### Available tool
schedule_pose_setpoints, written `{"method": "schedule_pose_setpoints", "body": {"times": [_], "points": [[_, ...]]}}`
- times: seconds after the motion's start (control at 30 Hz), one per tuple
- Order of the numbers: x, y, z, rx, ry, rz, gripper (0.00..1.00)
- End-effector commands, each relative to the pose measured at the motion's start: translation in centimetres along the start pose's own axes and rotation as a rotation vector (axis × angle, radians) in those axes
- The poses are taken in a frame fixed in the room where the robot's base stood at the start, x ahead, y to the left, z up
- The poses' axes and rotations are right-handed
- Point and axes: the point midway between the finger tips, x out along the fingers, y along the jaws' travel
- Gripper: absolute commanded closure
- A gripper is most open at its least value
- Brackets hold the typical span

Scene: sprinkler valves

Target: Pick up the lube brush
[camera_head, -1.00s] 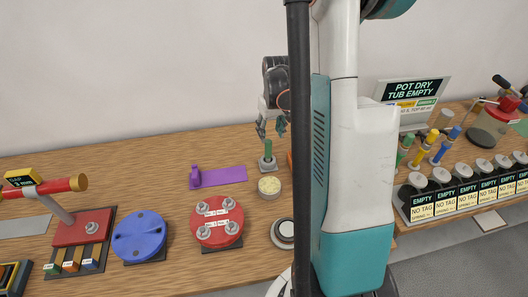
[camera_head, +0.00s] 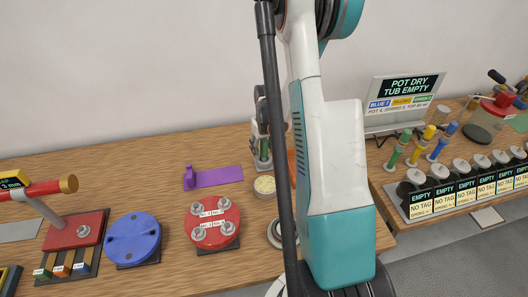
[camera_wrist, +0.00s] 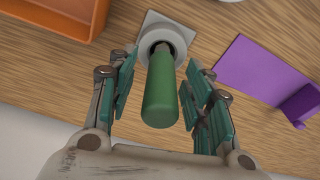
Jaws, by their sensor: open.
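The lube brush shows as a green handle (camera_wrist: 160,88) standing upright in a grey holder (camera_wrist: 168,30) in the wrist view. My gripper (camera_wrist: 160,92) is open, with one teal-padded finger on each side of the green handle. Gaps show between the pads and the handle. In the head view my gripper (camera_head: 263,150) is over the holder, partly hidden behind my own arm. The bristle end of the brush is hidden in the holder.
A purple stand (camera_head: 212,177) lies left of the holder, and a small tub of pale grease (camera_head: 264,187) stands in front. An orange bin (camera_wrist: 62,28) is close by. A red disc (camera_head: 213,224) and blue disc (camera_head: 133,238) sit farther left. A wall rises behind.

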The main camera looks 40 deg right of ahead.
Motion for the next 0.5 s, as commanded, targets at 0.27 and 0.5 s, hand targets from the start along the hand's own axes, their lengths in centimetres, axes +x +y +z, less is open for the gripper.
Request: {"method": "schedule_pose_setpoints", "body": {"times": [0.27,0.5], "points": [[-0.05,0.0,-0.01,0.0,0.0,0.0,0.83],[-0.06,0.01,-0.01,0.0,0.0,0.0,1.0]]}}
